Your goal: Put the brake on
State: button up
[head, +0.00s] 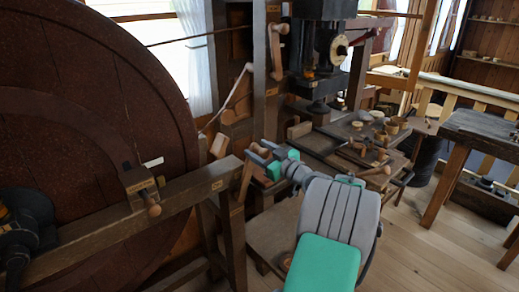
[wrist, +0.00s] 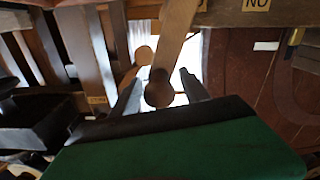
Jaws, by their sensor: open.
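A wooden lever (wrist: 177,32) with a round knob at its end (wrist: 158,90) shows in the wrist view, and it appears in the head view (head: 245,180) beside the post at the beam's end. It looks like the brake handle. My gripper (head: 262,157) is open there, its fingers (wrist: 160,94) on either side of the knob, with gaps visible. Whether either finger touches it I cannot tell. A small label (wrist: 257,5), upside down in the wrist view, seems to read ON. A wooden block with a peg (head: 141,190) sits on the beam against the big wheel (head: 85,110).
The wooden beam (head: 90,236) crosses in front of the wheel to an upright post (head: 233,235). Behind my gripper stands a dark machine (head: 322,50) and a bench with several turned pieces (head: 375,150). Open floor (head: 420,240) lies to the right.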

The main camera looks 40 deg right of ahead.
grip_shut()
dwell(0.5)
dwell(0.9)
